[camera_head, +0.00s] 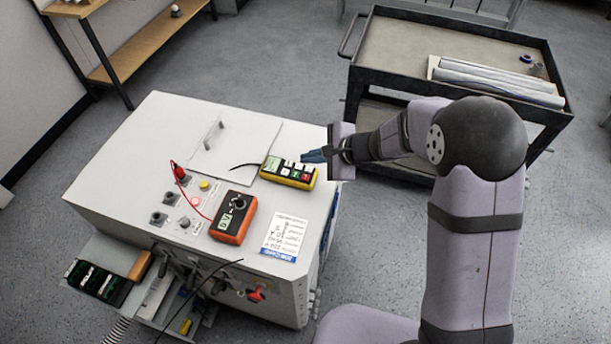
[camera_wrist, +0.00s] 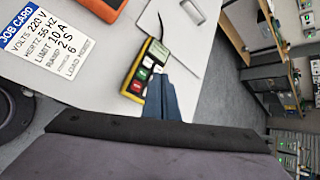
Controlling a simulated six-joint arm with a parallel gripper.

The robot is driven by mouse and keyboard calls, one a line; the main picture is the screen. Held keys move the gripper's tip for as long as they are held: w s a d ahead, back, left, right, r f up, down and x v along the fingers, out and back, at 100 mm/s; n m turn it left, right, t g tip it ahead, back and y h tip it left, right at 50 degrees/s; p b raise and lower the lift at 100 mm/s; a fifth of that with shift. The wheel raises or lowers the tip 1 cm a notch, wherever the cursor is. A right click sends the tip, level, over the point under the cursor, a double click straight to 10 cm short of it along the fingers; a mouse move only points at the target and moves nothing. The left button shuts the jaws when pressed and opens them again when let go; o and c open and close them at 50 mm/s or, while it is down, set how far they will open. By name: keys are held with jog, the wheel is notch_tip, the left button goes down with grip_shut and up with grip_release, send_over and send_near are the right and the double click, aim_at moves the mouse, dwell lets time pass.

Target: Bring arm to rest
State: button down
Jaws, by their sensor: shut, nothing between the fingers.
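My arm reaches from the lower right in the head view. My gripper (camera_head: 314,156) is shut and empty, close to the right edge of the white cabinet top (camera_head: 150,130). In the wrist view my gripper (camera_wrist: 165,100) shows as blue fingers held together. A yellow and black keypad box (camera_head: 289,172) with red, green and white buttons lies on the cabinet just left of the fingertips. It also shows in the wrist view (camera_wrist: 139,72) beside the fingers. I cannot tell whether they touch.
An orange meter (camera_head: 233,218) with a red lead and a job card (camera_head: 286,237) lie on the cabinet. A dark cart (camera_head: 400,45) with rolled sheets (camera_head: 497,80) stands behind my arm. A wooden shelf (camera_head: 150,38) is at the back left. Grey floor (camera_head: 270,60) is clear between them.

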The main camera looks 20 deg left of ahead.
dwell(0.5)
jog(key=s+d+f+n+g+h, duration=0.1)
jog(key=s+d+f+n, duration=0.1)
jog(key=s, duration=0.2)
jog(key=s+d+f+n+g+h, duration=0.1)
jog(key=s+d+f+n+g, duration=0.1)
jog(key=s, duration=0.2)
jog(key=s+d+f+n+g+h, duration=0.1)
jog(key=s+d+f+n, duration=0.1)
jog(key=s, duration=0.2)
jog(key=shift+s+d+f+n, duration=0.1)
jog(key=shift+s+f+n, duration=0.1)
jog(key=shift+n, duration=0.2)
jog(key=s+d+r+n+h, duration=0.1)
jog(key=s+d+n+h, duration=0.2)
jog(key=d, duration=0.4)
jog(key=s+d+r+n+g+h, duration=0.1)
jog(key=s+d+r+n, duration=0.1)
jog(key=s+d, duration=0.4)
jog(key=s+d+r+n+h, duration=0.1)
jog(key=s+d+n+h, duration=0.15)
jog(key=d, duration=0.55)
jog(key=w+d+r+m+t, duration=0.1)
jog(key=w+d+r+t, duration=0.1)
jog(key=w+d+r, duration=0.1)
notch_tip(320, 180, up, 2)
jog(key=shift+d+r+m+y, duration=0.1)
jog(key=shift+d+m+y, duration=0.25)
jog(key=shift+d, duration=0.2)
